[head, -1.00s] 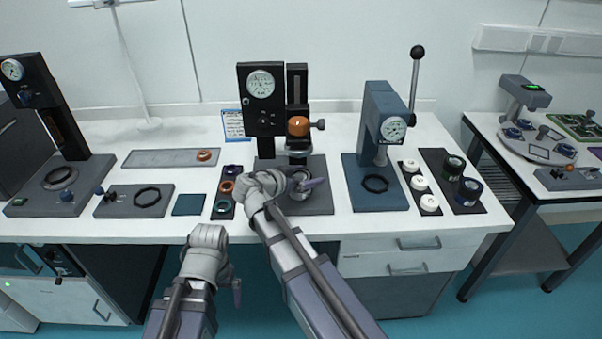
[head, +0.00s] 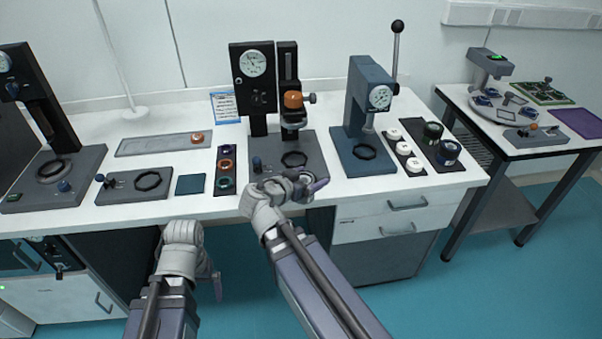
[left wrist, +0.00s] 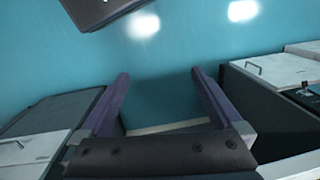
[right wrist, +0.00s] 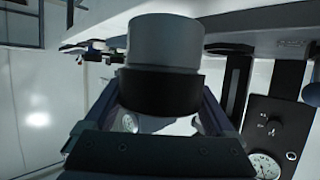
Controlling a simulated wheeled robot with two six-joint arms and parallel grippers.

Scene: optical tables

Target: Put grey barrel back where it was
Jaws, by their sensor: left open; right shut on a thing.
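The grey barrel (right wrist: 165,45), a light grey cylinder with a black lower band, is between the fingers of my right gripper (right wrist: 165,100) in the right wrist view.
The middle gauge stand (head: 318,150) has a black ring (head: 294,160) on its base. The blue lever press (head: 345,160) stands to its right. White round parts (head: 403,148) stand between.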

